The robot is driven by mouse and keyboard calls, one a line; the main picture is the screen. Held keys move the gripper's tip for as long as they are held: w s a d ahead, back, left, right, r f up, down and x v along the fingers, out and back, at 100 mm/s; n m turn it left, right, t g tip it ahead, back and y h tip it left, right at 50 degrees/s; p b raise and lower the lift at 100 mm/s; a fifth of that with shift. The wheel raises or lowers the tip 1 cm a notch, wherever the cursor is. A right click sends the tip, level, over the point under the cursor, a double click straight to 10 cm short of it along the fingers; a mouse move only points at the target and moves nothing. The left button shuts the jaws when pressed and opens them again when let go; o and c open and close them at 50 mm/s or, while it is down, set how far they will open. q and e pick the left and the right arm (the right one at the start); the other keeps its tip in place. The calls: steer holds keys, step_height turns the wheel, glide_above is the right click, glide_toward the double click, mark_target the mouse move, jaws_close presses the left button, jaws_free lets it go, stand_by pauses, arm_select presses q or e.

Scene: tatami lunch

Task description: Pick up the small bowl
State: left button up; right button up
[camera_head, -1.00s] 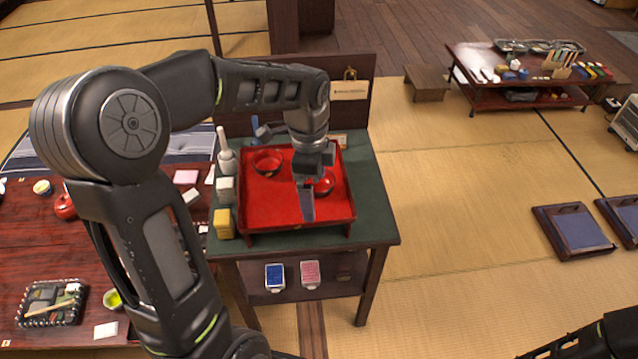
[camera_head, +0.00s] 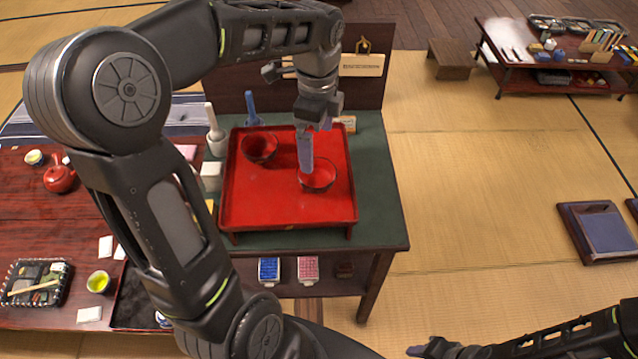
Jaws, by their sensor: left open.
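Two red lacquer bowls stand on a red footed tray (camera_head: 270,212) on the green-topped stand. One bowl (camera_head: 260,148) is at the tray's back left, the other bowl (camera_head: 319,182) right of the middle. They look close in size; I cannot tell surely which is the small one. My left gripper (camera_head: 307,152) is open, pointing down at the right bowl. A finger overlaps that bowl's left side in the picture, and I cannot tell whether it touches. The second finger is mostly hidden. My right gripper (camera_head: 435,348) is at the bottom edge, far from the tray, partly cut off.
A white bottle (camera_head: 215,138) and a white box (camera_head: 210,176) stand left of the tray. A wooden panel (camera_head: 395,85) rises behind it. A low table (camera_head: 60,225) with a red teapot (camera_head: 60,178) is at left.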

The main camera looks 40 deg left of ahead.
arm_select(q)
step_height(320, 180, down, 3)
steer(key=shift+r+b, duration=0.15)
steer(key=shift+b, duration=0.7)
arm_select(e)
steer(key=shift+w+a+f, duration=0.1)
steer(key=shift+w+f, duration=0.1)
steer(key=shift+f, duration=1.05)
arm_select(q)
steer(key=shift+f, duration=1.3)
arm_select(e)
steer(key=shift+r, duration=0.1)
